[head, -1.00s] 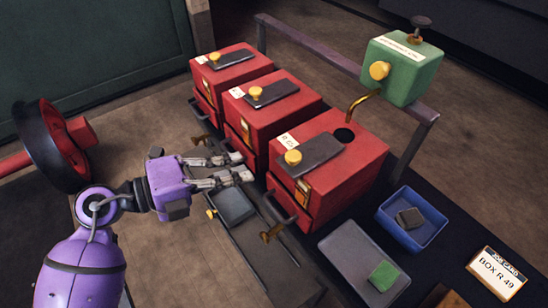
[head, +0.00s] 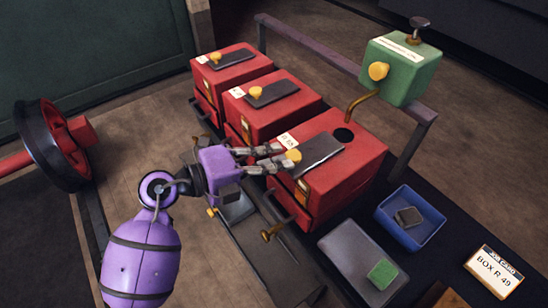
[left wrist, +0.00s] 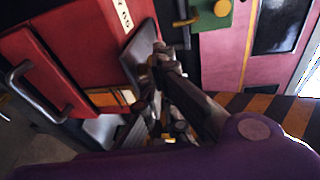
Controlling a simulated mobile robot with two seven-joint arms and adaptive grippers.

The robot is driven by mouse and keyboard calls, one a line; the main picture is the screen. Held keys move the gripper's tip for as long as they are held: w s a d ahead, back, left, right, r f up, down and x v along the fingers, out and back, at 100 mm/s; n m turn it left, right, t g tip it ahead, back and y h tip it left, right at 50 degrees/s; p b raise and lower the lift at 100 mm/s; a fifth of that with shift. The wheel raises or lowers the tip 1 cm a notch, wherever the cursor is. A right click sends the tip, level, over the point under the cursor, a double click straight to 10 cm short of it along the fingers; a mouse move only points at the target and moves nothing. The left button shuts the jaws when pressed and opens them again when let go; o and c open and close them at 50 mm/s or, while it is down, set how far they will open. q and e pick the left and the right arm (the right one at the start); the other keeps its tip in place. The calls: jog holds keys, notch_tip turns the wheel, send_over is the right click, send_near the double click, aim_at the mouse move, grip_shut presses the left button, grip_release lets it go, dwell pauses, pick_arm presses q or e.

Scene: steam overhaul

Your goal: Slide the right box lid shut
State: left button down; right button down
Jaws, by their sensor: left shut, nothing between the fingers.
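The right box (head: 345,185) is the nearest of three red boxes. Its dark grey lid (head: 319,152) lies on top with a yellow knob (head: 293,155) at its left end. A round dark hole (head: 343,135) in the box top shows uncovered, beyond the lid. My left gripper (head: 283,156) is shut and empty, its fingertips beside the knob on the left; I cannot tell whether they touch it. In the left wrist view the fingers (left wrist: 165,85) are close to the dark lid (left wrist: 140,50), and the knob is hidden. My right gripper is not in view.
Two similar red boxes (head: 272,123) stand behind. A green oiler (head: 403,70) on a rail has a brass spout near the hole. A grey tray (head: 345,245) with a green block, a blue bin (head: 420,235) and a job card (head: 494,277) lie right. A red wheel (head: 50,145) stands left.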

aim_at(300, 145)
pick_arm(q)
jog(key=w+d+p, duration=0.1)
jog(key=w+d, duration=0.1)
jog(key=d, duration=0.1)
jog(key=w+d+p, duration=0.1)
jog(key=w+d, duration=0.1)
jog(key=shift+d+r+p, duration=0.15)
jog(key=shift+r+p, duration=0.1)
jog(key=shift+p, duration=0.1)
jog(key=shift+w+d+f, duration=0.1)
jog(key=shift+w+d, duration=0.05)
jog(key=shift+d, duration=0.05)
